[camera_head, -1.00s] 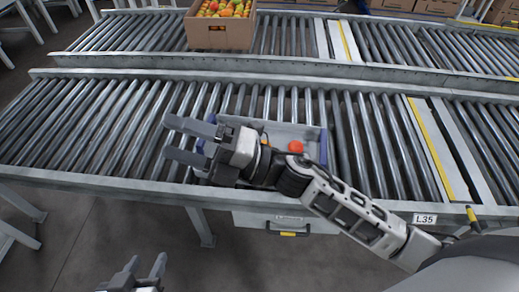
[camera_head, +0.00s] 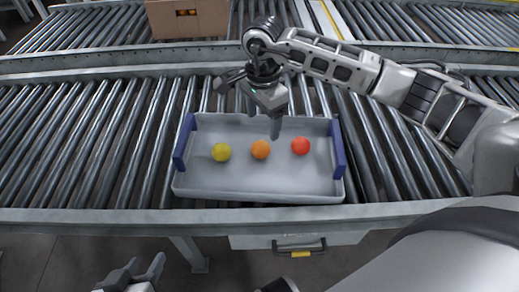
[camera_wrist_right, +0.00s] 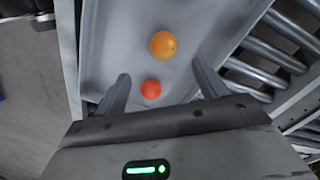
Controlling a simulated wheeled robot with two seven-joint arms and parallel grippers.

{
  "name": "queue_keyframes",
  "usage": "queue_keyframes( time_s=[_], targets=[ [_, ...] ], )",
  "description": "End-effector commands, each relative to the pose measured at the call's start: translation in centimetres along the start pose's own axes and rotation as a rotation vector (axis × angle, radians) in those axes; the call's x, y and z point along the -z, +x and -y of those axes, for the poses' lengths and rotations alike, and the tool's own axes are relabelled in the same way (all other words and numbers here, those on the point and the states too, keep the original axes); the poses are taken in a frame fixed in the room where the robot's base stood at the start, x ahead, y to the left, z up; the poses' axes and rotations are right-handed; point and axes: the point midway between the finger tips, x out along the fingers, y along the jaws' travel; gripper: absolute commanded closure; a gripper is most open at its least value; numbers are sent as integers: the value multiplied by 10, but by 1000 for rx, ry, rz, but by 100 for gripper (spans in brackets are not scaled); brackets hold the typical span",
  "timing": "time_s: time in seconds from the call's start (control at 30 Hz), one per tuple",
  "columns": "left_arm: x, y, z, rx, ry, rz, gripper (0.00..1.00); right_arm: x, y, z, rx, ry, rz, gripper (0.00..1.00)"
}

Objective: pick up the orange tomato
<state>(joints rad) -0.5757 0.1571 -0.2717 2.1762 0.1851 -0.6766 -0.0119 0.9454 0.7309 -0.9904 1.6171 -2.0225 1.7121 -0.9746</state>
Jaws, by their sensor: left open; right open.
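The orange tomato (camera_head: 260,149) lies in the middle of a grey tray with blue ends (camera_head: 215,184), between a yellow tomato (camera_head: 221,152) on the left and a red tomato (camera_head: 300,146) on the right. In the right wrist view the orange tomato (camera_wrist_right: 163,45) is beyond the fingertips, and the red tomato (camera_wrist_right: 151,89) appears between the fingers. My right gripper (camera_head: 275,133) is open and empty, pointing down above the tray's far side, near the orange tomato. My left gripper (camera_head: 145,270) is open and empty at the bottom left, below the conveyor.
The tray rests on a roller conveyor (camera_head: 100,140) with a metal front rail. A cardboard box (camera_head: 187,18) stands on the second conveyor behind. A drawer with a yellow-marked handle (camera_head: 300,249) hangs below the front rail.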

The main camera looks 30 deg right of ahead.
Motion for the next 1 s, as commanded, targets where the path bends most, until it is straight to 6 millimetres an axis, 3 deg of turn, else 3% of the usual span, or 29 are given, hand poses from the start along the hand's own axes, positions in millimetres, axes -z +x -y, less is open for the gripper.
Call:
queue_keyframes(
  time_s=[0.03,0.2,0.47,0.8,1.0],
  targets=[
    [-4,4,0,-3,1,5,58,0,14,-1,-5,1,1,28],
    [-8,9,0,-9,0,19,58,-1,41,0,-1,1,3,28],
    [-11,12,0,-13,-1,23,58,-2,55,1,0,0,4,28],
    [-2,13,-1,-21,7,-37,58,-4,100,5,-1,1,5,28],
    [2,10,-5,-27,8,-47,58,-4,101,6,2,0,4,28]
  ],
)
